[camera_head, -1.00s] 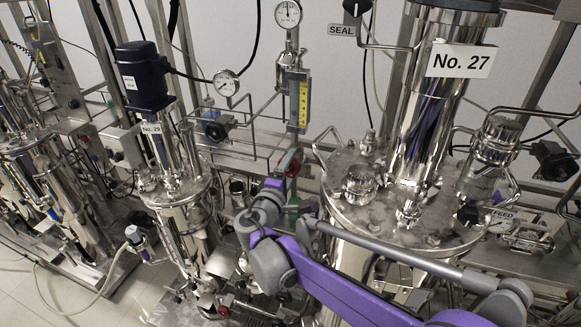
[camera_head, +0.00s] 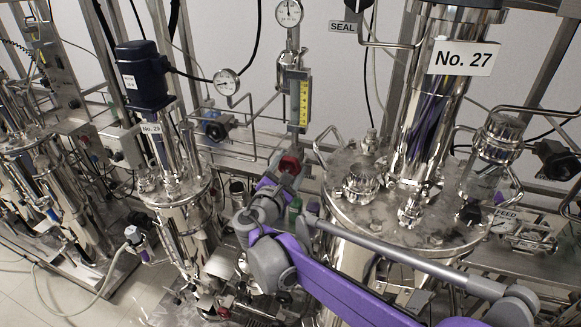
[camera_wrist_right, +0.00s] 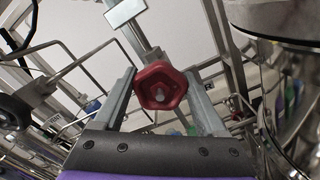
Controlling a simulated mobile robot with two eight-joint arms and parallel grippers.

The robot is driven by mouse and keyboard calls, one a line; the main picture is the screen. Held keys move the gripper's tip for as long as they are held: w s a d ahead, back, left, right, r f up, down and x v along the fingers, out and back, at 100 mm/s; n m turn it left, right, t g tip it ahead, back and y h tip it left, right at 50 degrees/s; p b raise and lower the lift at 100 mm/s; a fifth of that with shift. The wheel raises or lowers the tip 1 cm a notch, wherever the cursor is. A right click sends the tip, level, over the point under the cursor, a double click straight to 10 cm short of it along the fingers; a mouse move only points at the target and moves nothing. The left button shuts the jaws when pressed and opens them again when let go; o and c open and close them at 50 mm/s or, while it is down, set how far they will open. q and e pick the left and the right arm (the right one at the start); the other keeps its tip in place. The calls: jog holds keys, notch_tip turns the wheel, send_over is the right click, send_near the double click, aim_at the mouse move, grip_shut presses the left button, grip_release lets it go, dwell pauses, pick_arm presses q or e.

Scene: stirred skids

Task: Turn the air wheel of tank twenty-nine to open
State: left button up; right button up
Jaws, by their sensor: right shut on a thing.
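A red lobed hand wheel (camera_head: 289,164) sits below the flow meter with a yellow scale (camera_head: 302,103), between tank No. 29 and tank No. 27. In the right wrist view the red wheel (camera_wrist_right: 172,97) lies between the two grey fingers of my right gripper (camera_wrist_right: 160,88), one on each side. My right gripper (camera_head: 281,176) is shut on this wheel; its fingers are small and partly hidden in the head view. Tank No. 29 (camera_head: 186,218), with a dark blue motor and number plate (camera_head: 151,128), stands left of it. I see no wheel lettering. My left gripper is not in view.
Tank No. 27 (camera_head: 440,235) with its wide steel lid stands close behind my right arm. A blue-and-black valve wheel (camera_head: 215,130), a round gauge (camera_head: 226,83) and thin pipes lie left of the flow meter. Another skid stands far left; floor shows at lower left.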

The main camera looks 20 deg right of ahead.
jog(key=n+b, duration=0.1)
jog(key=n, duration=0.6)
jog(key=shift+a, duration=0.1)
dwell(0.5)
jog(key=o, duration=1.3)
jog(key=b+v, duration=0.1)
jog(key=v, duration=0.9)
jog(key=shift+s+a, duration=0.25)
jog(key=shift+s, duration=0.05)
